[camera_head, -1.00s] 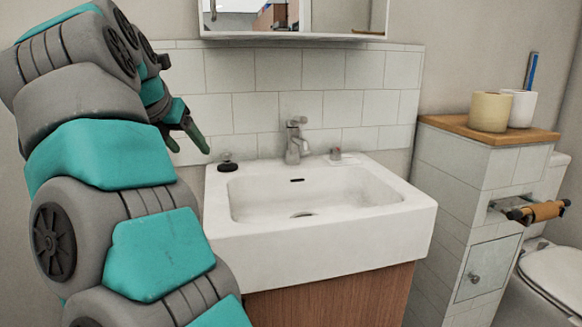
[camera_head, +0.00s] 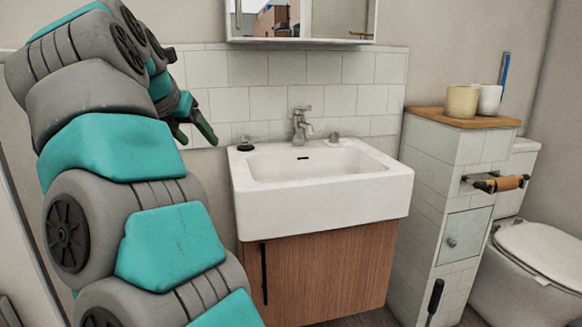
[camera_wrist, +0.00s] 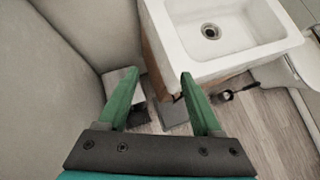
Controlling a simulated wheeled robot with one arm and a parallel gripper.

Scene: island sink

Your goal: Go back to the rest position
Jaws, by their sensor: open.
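My gripper (camera_head: 196,130) is at the left of the head view, in front of the tiled wall and left of the sink. In the wrist view my gripper (camera_wrist: 155,87) points down with its two green fingers apart and nothing between them. The white sink (camera_head: 335,192) stands right of my gripper, and the fingers are apart from it. The sink also shows at the top of the wrist view (camera_wrist: 225,62). My arm fills the left side of the head view.
A wooden cabinet (camera_head: 325,270) is under the sink. A mirror cabinet (camera_head: 340,22) hangs above. At the right are a tiled ledge (camera_head: 430,185) with two cups (camera_head: 462,101), a paper roll (camera_head: 507,183) and a toilet (camera_head: 535,265). A wall (camera_wrist: 50,90) is at the wrist view's left.

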